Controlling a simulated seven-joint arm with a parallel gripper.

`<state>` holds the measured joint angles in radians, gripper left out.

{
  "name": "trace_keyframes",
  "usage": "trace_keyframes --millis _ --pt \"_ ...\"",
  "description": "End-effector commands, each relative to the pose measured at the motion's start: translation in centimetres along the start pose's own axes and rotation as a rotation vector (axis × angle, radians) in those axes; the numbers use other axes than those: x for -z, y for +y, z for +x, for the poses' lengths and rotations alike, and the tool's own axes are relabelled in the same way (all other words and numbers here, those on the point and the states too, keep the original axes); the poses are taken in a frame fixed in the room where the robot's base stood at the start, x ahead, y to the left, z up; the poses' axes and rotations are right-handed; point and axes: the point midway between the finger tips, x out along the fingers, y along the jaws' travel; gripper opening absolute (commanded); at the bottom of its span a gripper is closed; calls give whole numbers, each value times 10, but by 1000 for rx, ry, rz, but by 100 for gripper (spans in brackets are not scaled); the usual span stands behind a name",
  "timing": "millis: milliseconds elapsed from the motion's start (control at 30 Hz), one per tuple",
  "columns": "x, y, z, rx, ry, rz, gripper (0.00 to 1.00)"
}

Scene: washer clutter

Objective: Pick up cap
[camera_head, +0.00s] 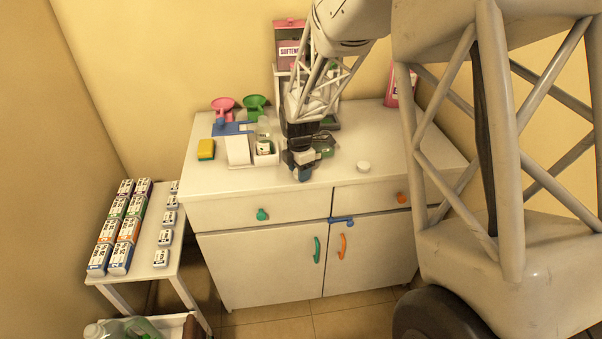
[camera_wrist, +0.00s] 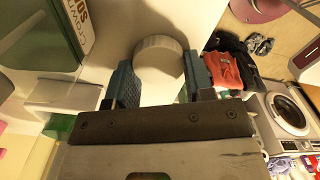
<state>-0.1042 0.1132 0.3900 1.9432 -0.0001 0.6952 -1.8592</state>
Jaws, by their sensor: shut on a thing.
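A pale, round cap (camera_wrist: 158,60) sits between the two fingers of my gripper (camera_wrist: 160,78) in the wrist view, with a finger against each side of it. My gripper also shows in the head view (camera_head: 301,173), low over the front of the white cabinet top (camera_head: 300,189). The held cap cannot be made out there. A separate small white round piece (camera_head: 363,166) lies on the cabinet top to the right of my gripper.
A white container (camera_head: 238,150), a yellow sponge (camera_head: 206,149) and pink (camera_head: 222,104) and green (camera_head: 254,102) funnels stand to the left. The top's right front is mostly clear.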

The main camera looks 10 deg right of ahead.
Motion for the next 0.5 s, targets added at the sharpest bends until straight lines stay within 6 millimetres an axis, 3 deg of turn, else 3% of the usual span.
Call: trace_keyframes --millis 500 --pt "0 0 -10 -1 0 0 27"
